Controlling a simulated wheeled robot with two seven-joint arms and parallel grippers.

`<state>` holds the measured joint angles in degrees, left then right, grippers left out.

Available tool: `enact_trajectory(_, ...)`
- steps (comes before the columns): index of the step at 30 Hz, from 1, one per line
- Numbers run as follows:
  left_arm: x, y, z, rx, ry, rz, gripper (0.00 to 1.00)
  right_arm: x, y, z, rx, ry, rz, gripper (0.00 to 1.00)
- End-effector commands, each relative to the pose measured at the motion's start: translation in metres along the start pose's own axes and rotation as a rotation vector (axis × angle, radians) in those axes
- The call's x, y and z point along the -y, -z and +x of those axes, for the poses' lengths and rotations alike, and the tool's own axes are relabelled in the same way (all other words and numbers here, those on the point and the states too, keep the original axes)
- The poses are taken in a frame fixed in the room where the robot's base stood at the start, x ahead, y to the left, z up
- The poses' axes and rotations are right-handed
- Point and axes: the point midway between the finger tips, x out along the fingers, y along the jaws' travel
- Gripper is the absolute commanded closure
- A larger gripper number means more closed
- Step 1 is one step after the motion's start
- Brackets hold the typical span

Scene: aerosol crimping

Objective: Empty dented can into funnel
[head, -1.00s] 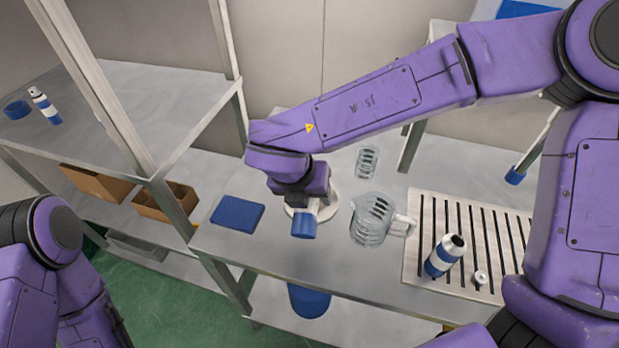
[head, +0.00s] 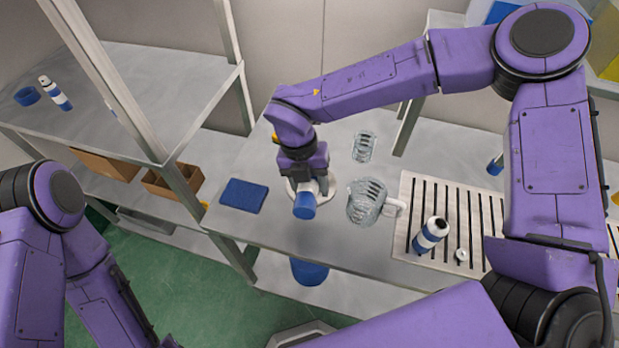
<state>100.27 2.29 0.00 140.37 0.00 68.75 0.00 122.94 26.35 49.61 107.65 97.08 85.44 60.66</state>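My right gripper (head: 312,184) reaches over the middle of the steel table and points down. It appears shut on a blue-and-white can (head: 304,208), whose blue end faces me; the fingers are mostly hidden by the wrist. The can is tilted over a white round funnel rim (head: 328,205), partly hidden behind the can and gripper. I cannot tell whether can and funnel touch, and no dent or flow is visible. My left arm is at the lower left, its gripper out of view.
A glass jug (head: 363,203) stands right of the funnel, a beaker (head: 364,146) behind it. A blue pad (head: 243,195) lies left. Another can (head: 431,235) and a small white part (head: 461,255) are on the slotted board (head: 411,195). A blue bucket (head: 308,271) is below.

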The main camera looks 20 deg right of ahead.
Motion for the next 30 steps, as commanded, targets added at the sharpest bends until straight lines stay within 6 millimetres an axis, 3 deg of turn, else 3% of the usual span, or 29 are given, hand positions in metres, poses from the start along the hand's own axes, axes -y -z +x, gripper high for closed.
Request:
enact_trajectory(17, 0.004, 0.017, -0.042, 0.000, 0.000, 0.000, 0.57, 0.002, -0.001, -0.012, -0.223, 0.000, -0.040, 0.84)
enact_trajectory(24, 0.004, 0.018, -0.043, 0.000, 0.000, 0.000, 0.57, 0.003, -0.006, -0.018, -0.564, 0.000, -0.101, 0.84)
enact_trajectory(30, 0.004, 0.018, -0.043, 0.000, 0.000, 0.000, 0.57, 0.004, -0.009, -0.024, -0.716, 0.001, -0.136, 0.84)
